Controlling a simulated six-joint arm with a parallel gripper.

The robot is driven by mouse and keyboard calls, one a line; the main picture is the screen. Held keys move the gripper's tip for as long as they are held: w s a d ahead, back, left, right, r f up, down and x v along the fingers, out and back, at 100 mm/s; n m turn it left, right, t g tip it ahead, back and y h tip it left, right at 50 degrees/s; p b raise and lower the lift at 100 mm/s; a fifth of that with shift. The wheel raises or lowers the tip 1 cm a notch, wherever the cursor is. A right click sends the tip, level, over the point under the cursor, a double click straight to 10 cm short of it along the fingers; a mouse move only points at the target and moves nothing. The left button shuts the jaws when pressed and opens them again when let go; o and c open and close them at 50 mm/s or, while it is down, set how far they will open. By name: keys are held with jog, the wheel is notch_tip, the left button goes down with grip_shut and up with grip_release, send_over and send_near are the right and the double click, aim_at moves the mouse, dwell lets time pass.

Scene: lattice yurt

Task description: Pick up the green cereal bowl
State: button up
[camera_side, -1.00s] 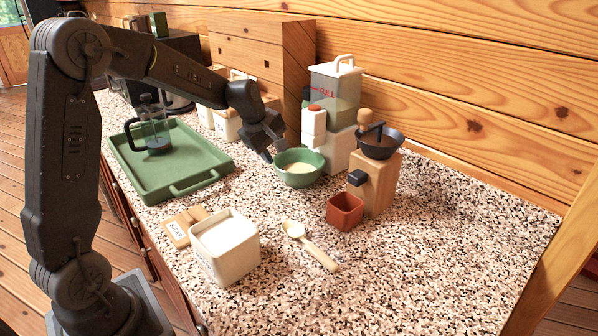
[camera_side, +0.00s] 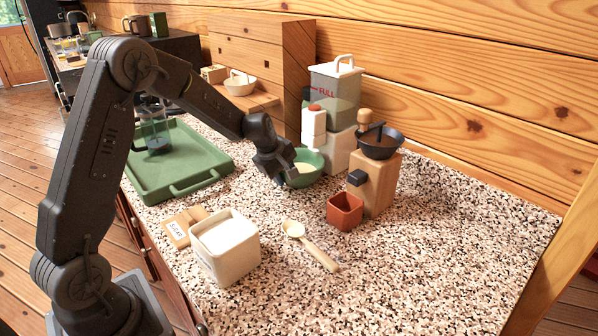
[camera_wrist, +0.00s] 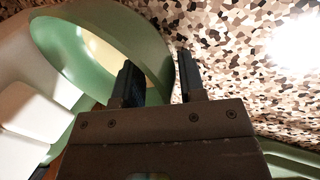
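The green cereal bowl (camera_side: 312,162) stands on the speckled counter, with pale contents inside, partly hidden behind my gripper (camera_side: 288,178) in the side view. My gripper is at the bowl's near left side, pointing down. In the wrist view the bowl (camera_wrist: 108,22) fills the upper left, and its wall passes between the two fingers of my gripper (camera_wrist: 156,68). One finger is on the inner side and the other on the outer side. The fingers are apart, with a small gap showing beside the outer finger.
A white bottle with a red cap (camera_side: 314,127) and a grey-green canister (camera_side: 335,95) stand close behind the bowl. A wooden grinder (camera_side: 374,185) and red-brown cup (camera_side: 344,211) are to its right. A green tray (camera_side: 150,185) lies left. A sugar box (camera_side: 236,262) and spoon (camera_side: 318,252) lie in front.

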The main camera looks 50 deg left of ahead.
grip_shut()
jog(key=shift+r, duration=0.1)
dwell(0.4)
